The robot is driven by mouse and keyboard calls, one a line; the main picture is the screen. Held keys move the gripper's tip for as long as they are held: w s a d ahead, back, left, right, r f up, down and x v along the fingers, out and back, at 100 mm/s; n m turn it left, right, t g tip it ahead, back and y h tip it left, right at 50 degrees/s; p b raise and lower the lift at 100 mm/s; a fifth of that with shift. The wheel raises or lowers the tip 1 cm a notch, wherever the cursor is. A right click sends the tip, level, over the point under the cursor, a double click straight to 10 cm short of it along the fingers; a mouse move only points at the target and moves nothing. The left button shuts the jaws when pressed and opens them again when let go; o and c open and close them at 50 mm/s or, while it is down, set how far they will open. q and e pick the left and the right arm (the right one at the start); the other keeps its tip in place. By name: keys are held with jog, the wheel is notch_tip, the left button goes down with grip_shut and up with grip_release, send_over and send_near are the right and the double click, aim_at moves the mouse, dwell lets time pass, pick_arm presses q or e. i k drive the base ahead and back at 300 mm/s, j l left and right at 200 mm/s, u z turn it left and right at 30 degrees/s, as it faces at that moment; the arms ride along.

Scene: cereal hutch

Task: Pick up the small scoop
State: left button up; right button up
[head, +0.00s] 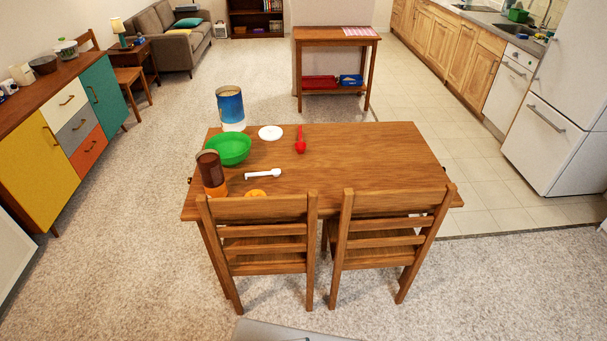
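A white scoop (263,174) lies flat on the wooden table (370,160), its bowl end to the right. A red scoop or spoon (300,141) lies farther back on the same table, its handle pointing away. The frame does not settle which of the two is the small scoop. Neither gripper shows in the head view. Nothing touches either scoop.
A green bowl (232,148), a blue canister (230,108), a brown jar (211,173), a white lid (271,132) and an orange lid (255,193) crowd the table's left half. Its right half is clear. Two chairs (262,208) (388,200) stand against the near edge.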

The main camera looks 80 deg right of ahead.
aim_at(276, 173)
jog(key=z, duration=2.4)
